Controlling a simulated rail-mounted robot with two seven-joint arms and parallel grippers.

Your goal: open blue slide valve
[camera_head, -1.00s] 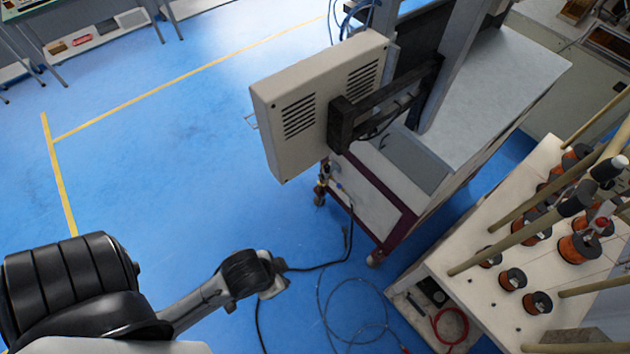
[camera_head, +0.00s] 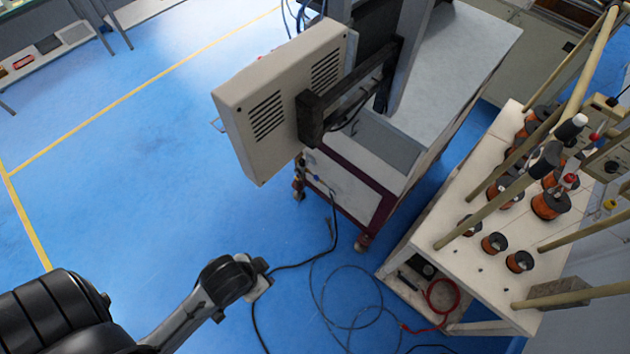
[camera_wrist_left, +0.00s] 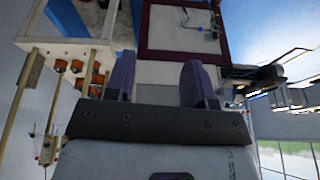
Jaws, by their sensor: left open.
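A small fitting with a blue part (camera_head: 317,178), which looks like the blue slide valve, sits at the upper left corner of the machine's light lower panel. It is too small to tell whether it is open. In the left wrist view small fittings (camera_wrist_left: 209,31) show on the white panel with the dark red frame, beyond my fingers. My left gripper (camera_head: 259,279) is below and left of the fitting, clear of it. Its two fingers (camera_wrist_left: 160,80) are apart with nothing between them. My right gripper is not in view.
The grey control box (camera_head: 280,100) overhangs the fitting. A dark cable (camera_head: 300,262) and loose loops of hose lie on the blue floor near my left gripper. A white table (camera_head: 492,265) with copper spools and poles stands right. The floor at left is clear.

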